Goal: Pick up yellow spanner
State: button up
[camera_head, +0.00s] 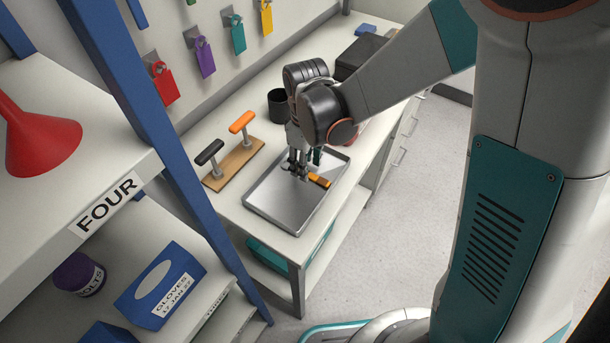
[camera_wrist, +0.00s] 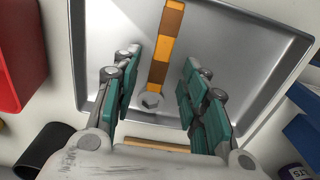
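The yellow spanner (camera_wrist: 162,62) lies in the metal tray, with orange and brown bands and a grey ring end toward my gripper in the wrist view. In the head view its banded handle (camera_head: 319,181) shows beside my fingers, and the rest is hidden. The metal tray (camera_head: 270,203) is on the bench; it also shows in the wrist view (camera_wrist: 95,45). My gripper (camera_head: 301,170) is over the tray. In the wrist view my gripper (camera_wrist: 158,90) is open, its teal-padded fingers apart on either side of the spanner's line, with nothing between them that it grips.
A wooden rack (camera_head: 234,165) with black and orange handles stands left of the tray. A black cup (camera_head: 279,106) and a dark box (camera_head: 360,57) stand behind. A blue shelf post (camera_head: 140,110) rises at the left.

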notch_tip(320, 180, down, 2)
jog(key=shift+f, duration=0.1)
grip_shut()
jog(key=shift+r, duration=0.25)
notch_tip(320, 180, up, 20)
jog(key=p, duration=1.3)
